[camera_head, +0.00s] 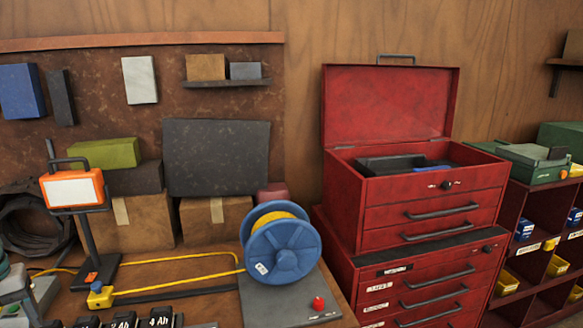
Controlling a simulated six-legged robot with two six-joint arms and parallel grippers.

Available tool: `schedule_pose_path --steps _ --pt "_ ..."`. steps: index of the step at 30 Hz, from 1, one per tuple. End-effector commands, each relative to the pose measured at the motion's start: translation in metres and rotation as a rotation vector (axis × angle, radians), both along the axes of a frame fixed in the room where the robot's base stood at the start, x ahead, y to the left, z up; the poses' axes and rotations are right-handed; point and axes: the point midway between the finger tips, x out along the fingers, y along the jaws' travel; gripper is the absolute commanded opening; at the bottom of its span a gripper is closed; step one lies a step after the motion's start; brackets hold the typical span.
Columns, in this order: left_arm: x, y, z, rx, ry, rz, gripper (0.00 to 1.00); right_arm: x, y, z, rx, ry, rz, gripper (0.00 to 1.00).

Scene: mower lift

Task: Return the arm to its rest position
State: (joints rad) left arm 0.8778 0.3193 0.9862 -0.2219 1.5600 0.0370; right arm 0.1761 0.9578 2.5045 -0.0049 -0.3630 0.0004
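Neither of my grippers shows in the head view, and I see no arm that is clearly mine. What my grippers hold, if anything, cannot be seen. The task names no object besides the arm.
A workbench at left holds a blue cable reel (280,247) on a grey plate (290,299), an orange work lamp (74,189) and cardboard boxes (215,217). A red tool chest (430,200) with its lid open stands right of it. Shelves with small bins (557,266) are at far right.

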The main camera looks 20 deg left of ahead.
Motion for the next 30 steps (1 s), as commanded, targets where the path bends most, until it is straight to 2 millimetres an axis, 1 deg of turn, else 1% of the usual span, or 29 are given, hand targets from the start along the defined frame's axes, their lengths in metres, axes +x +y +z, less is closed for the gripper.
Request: schedule_pose_path --steps 1,2,3,8,11,14,17,20,21,23,24,26,27,29,30 --pt "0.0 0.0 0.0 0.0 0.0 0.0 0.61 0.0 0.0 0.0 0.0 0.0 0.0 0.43" --pt "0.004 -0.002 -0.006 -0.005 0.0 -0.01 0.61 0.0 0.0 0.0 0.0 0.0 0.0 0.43" --pt "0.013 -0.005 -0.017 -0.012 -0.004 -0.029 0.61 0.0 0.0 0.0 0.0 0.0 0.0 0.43" --pt "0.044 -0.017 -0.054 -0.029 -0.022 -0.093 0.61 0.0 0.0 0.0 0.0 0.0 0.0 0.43" --pt "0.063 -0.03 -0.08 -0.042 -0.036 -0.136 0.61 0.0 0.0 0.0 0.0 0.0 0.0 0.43" --pt "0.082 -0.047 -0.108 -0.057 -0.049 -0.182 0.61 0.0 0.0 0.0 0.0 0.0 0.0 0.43" --pt "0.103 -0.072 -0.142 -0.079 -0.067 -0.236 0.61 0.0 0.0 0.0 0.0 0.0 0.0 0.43" --pt "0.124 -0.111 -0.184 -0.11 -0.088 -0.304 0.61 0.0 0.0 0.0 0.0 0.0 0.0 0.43" --pt "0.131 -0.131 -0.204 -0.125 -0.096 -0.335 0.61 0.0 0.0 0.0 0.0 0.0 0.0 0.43" --pt "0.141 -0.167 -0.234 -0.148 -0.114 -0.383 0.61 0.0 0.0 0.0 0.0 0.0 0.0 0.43" --pt "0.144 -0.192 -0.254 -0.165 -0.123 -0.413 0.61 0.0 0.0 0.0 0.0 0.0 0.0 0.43" --pt "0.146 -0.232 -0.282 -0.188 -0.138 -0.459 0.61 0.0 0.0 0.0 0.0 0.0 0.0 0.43" --pt "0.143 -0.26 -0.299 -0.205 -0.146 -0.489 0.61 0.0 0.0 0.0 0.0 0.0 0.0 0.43" --pt "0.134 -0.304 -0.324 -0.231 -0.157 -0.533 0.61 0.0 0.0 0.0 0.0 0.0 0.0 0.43" --pt "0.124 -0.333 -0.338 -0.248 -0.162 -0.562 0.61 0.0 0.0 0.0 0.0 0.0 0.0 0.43"
